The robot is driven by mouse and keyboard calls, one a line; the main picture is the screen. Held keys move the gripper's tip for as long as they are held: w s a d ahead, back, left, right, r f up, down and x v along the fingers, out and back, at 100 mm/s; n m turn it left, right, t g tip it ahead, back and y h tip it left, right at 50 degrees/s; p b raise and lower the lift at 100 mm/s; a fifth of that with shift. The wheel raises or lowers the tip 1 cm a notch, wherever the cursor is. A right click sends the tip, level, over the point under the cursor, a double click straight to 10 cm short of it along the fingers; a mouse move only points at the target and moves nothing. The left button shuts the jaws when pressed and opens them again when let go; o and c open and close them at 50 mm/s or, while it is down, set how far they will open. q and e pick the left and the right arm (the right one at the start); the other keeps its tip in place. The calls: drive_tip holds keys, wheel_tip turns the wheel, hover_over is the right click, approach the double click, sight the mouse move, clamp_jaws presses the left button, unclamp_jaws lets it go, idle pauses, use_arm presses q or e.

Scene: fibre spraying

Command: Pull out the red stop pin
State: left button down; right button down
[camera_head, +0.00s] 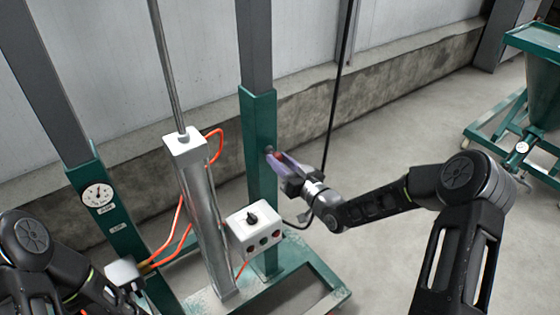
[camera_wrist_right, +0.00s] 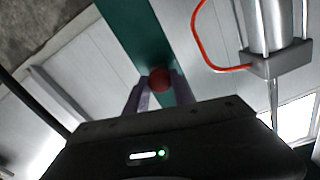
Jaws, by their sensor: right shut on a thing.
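The red stop pin (camera_wrist_right: 159,79) shows as a round red head in the right wrist view, in front of a green post (camera_wrist_right: 135,35). My right gripper (camera_wrist_right: 160,92) has its two pale purple fingers on either side of the red head, shut on it. In the head view my right gripper (camera_head: 274,156) reaches the right side of the green post (camera_head: 259,125), and only a bit of red shows at its fingertips. How far the pin sits in the post cannot be told. My left arm shows at the lower left; its gripper fingers cannot be made out.
A silver cylinder (camera_head: 205,215) with orange hoses stands left of the post. A white control box (camera_head: 254,229) with a black knob sits low before the post. A gauge (camera_head: 97,195) is on the left post. The floor at right is clear up to a green hopper frame (camera_head: 535,95).

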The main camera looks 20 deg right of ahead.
sight(279, 160)
drive_tip(key=v, duration=0.4)
drive_tip(key=shift+s+d+b, duration=0.15)
drive_tip(key=shift+s+b, duration=0.15)
drive_tip(key=shift+s, duration=0.05)
drive_tip(key=shift+f, duration=0.1)
drive_tip(key=c, duration=1.5)
unclamp_jaws()
drive_tip(key=o, duration=0.3)
drive_tip(key=shift+s, duration=0.15)
drive_tip(key=shift+o, duration=0.7)
